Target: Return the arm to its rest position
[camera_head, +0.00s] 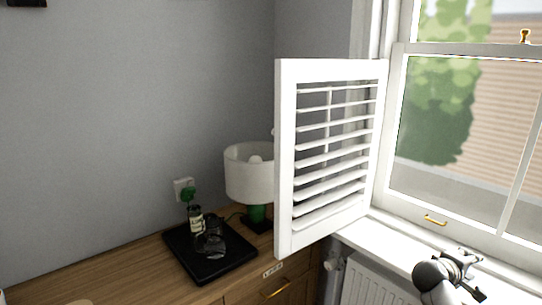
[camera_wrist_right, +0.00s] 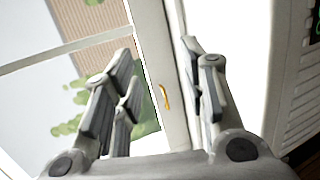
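My right gripper (camera_head: 465,262) is at the lower right in the head view, in front of the window sill (camera_head: 400,238) and near the lower window frame. In the right wrist view its two fingers (camera_wrist_right: 160,55) stand well apart with nothing between them gripped. A brass window handle (camera_wrist_right: 164,97) shows beyond the gap between the fingers; it also shows in the head view (camera_head: 435,220). My left gripper is not in view.
A white louvred shutter (camera_head: 284,160) stands open left of the window. A radiator (camera_head: 375,285) is below the sill. A wooden cabinet (camera_head: 130,270) holds a black tray (camera_head: 185,243) with a bottle (camera_head: 196,222) and glassware (camera_head: 214,242), and a lamp (camera_head: 247,178).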

